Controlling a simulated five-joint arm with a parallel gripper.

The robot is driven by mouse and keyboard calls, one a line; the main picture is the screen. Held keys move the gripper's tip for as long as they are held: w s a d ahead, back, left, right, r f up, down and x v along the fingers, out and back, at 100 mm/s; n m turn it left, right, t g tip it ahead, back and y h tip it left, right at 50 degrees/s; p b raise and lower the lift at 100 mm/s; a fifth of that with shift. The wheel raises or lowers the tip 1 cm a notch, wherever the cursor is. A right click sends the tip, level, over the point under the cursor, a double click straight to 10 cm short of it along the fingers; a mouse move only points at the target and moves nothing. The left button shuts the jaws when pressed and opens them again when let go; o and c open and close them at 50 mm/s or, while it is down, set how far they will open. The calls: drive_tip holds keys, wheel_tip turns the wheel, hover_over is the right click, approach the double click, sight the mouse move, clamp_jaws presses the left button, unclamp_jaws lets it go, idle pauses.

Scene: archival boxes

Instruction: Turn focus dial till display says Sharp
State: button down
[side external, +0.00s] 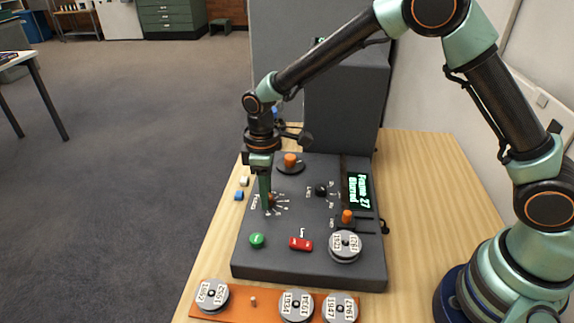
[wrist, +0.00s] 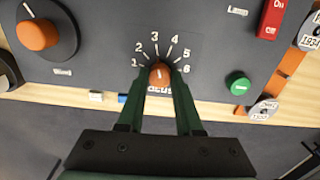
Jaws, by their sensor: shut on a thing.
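The focus dial (wrist: 160,72) is a small orange knob in a ring of numbers 1 to 6 on the dark panel (side external: 262,268). Its pale pointer mark faces roughly toward 3 in the wrist view. My gripper (wrist: 160,84) has its green fingers on either side of the dial and is shut on it. In the side view my gripper (side external: 268,207) reaches straight down and mostly hides the dial. The display (side external: 357,190) at the panel's right reads "Frame 27 Blurred" in green letters.
A large orange knob (side external: 290,161), a smaller orange knob (side external: 347,216), a red lamp switch (side external: 301,244), a green button (side external: 257,240) and a labelled reel (side external: 345,246) share the panel. An orange rack (side external: 250,302) of reels lies in front. Wooden table (side external: 420,190) is bare at right.

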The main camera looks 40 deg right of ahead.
drive_tip(key=shift+w+m, duration=0.1)
drive_tip(key=shift+m, duration=2.7)
drive_tip(key=shift+d, duration=0.1)
drive_tip(key=c, duration=0.6)
unclamp_jaws()
wheel_tip(320, 180, up, 12)
drive_tip(key=shift+r, duration=0.1)
